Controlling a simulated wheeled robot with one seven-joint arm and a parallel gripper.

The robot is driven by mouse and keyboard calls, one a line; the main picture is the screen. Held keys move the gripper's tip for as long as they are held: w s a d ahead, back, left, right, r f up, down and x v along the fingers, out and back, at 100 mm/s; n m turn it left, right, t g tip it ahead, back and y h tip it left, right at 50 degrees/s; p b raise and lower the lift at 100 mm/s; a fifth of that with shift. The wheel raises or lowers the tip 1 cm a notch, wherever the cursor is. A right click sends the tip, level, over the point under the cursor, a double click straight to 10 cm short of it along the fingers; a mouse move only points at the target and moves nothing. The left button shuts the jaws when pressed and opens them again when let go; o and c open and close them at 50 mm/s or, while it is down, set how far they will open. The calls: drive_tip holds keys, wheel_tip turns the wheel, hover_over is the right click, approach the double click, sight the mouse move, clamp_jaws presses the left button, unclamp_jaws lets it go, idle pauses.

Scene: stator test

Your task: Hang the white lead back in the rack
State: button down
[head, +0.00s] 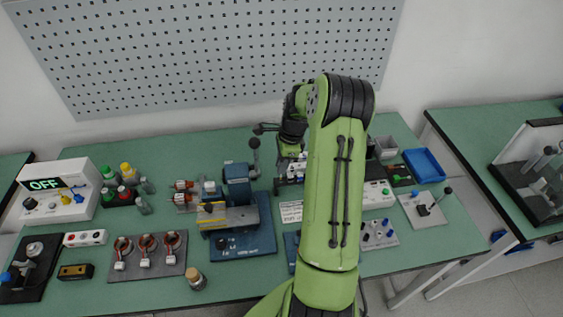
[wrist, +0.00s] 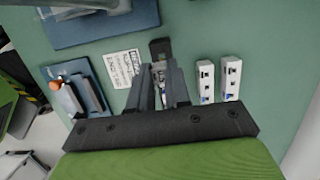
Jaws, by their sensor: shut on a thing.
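In the wrist view my gripper (wrist: 168,80) points down at the green bench, its two dark fingers close together. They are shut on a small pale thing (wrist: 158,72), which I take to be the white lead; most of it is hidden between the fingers. A small dark block (wrist: 160,46) shows just beyond the fingertips. In the head view my green arm reaches to the back of the bench and hides most of what is around the fingers. I cannot make out the rack for certain in either view.
Two white socket modules (wrist: 206,82) stand right of the fingers in the wrist view. A printed card (wrist: 122,67) and a blue-based device (wrist: 75,90) lie left.

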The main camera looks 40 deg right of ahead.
sight(282, 179)
drive_tip(key=shift+w+f, duration=0.1)
drive_tip(key=shift+f, duration=0.05)
idle(0.3)
drive_tip(key=shift+f, duration=0.6)
idle(0.5)
drive_tip(key=shift+f+b, duration=0.65)
drive_tip(key=shift+f, duration=0.25)
drive_tip(key=shift+f+b, duration=0.6)
drive_tip(key=shift+f, duration=0.35)
drive_tip(key=c, duration=1)
unclamp_jaws()
drive_tip(key=shift+r, duration=0.15)
